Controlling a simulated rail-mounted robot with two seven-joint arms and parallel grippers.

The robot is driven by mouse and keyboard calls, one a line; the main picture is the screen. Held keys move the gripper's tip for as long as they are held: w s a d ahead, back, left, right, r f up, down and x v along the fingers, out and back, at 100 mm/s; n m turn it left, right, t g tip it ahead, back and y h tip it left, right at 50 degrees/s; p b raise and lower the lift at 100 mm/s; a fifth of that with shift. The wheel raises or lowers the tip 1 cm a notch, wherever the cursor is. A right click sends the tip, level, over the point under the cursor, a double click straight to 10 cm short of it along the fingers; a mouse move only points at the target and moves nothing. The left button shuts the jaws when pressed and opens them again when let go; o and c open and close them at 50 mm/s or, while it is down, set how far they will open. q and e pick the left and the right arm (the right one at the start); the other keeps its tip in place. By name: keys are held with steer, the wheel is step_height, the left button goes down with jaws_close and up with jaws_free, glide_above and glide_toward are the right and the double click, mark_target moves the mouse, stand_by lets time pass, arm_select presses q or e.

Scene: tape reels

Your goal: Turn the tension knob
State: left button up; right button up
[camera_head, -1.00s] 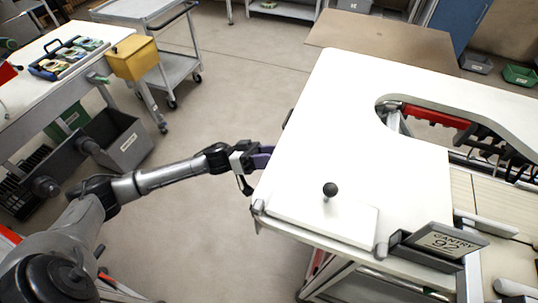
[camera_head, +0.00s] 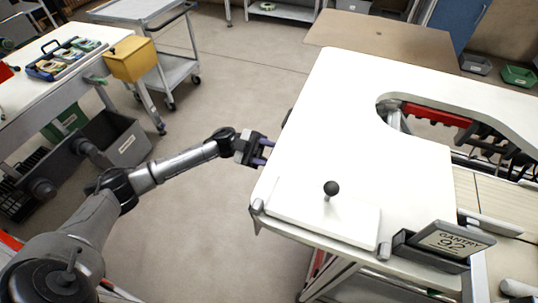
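A black ball knob (camera_head: 331,187) stands on a short stem on a white plate (camera_head: 300,213) at the front left corner of the white table. A dark rounded part (camera_head: 286,117) sticks out from the table's left edge, partly hidden by the tabletop; I cannot tell which of the two is the tension knob. My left gripper (camera_head: 266,151) is beside the table's left edge, just below the dark part in the picture and apart from the ball knob. Its purple fingers are spread with nothing visible between them. My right gripper is out of view.
The white table (camera_head: 340,110) has a curved cut-out on its right. A sign reading GANTRY 92 (camera_head: 446,241) stands at the front right. At the left are a bench with a yellow box (camera_head: 131,58) and a grey cart (camera_head: 170,70). Open floor lies between.

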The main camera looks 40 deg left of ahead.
arm_select(q)
steer(key=shift+w+r+m+g+y+b, duration=0.15)
steer(key=shift+m+g+y+b, duration=0.45)
steer(key=shift+m, duration=1.95)
steer(key=shift+s+r+m+g+y+b, duration=0.1)
steer(key=shift+m+g+y+b, duration=0.45)
steer(key=shift+m, duration=2.05)
steer(key=shift+w+r+m+g+y+b, duration=0.15)
steer(key=shift+m+g+y, duration=0.75)
steer(key=shift+m, duration=1.65)
steer(key=shift+t+y, duration=0.25)
steer(key=shift+t, duration=0.2)
steer(key=o, duration=0.9)
steer(key=shift+s, duration=0.1)
steer(key=a, duration=0.4)
steer(key=a+r+p, duration=0.1)
steer(key=a, duration=0.4)
steer(key=a+p, duration=0.1)
steer(key=a, duration=0.4)
steer(key=shift+r, duration=0.15)
steer(key=shift+d, duration=0.1)
